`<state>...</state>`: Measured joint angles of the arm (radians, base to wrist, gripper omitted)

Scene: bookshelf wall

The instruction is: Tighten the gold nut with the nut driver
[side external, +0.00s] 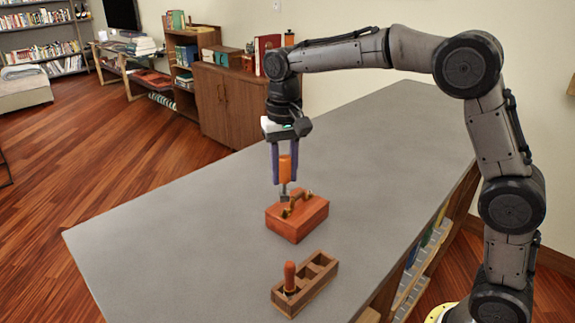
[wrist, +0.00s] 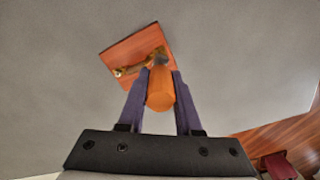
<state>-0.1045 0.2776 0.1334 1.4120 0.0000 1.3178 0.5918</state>
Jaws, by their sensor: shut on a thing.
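My gripper (side external: 280,163) is shut on the orange handle of the nut driver (side external: 285,167) and holds it upright, socket end down. It also shows in the wrist view, with the orange handle (wrist: 161,92) between the purple fingers. The red-orange block (side external: 298,218) lies on the grey table below, with dark and gold fittings on top. The driver's grey socket end is at the left part of the block's top; I cannot tell if it touches. A gold piece (wrist: 120,72) shows at the block's left in the wrist view. The nut under the socket is hidden.
A brown wooden rack (side external: 318,272) with compartments stands nearer the camera on the grey table (side external: 180,235). An orange-red handled tool (side external: 290,277) stands upright in its near compartment. The table is clear left of and behind the block.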

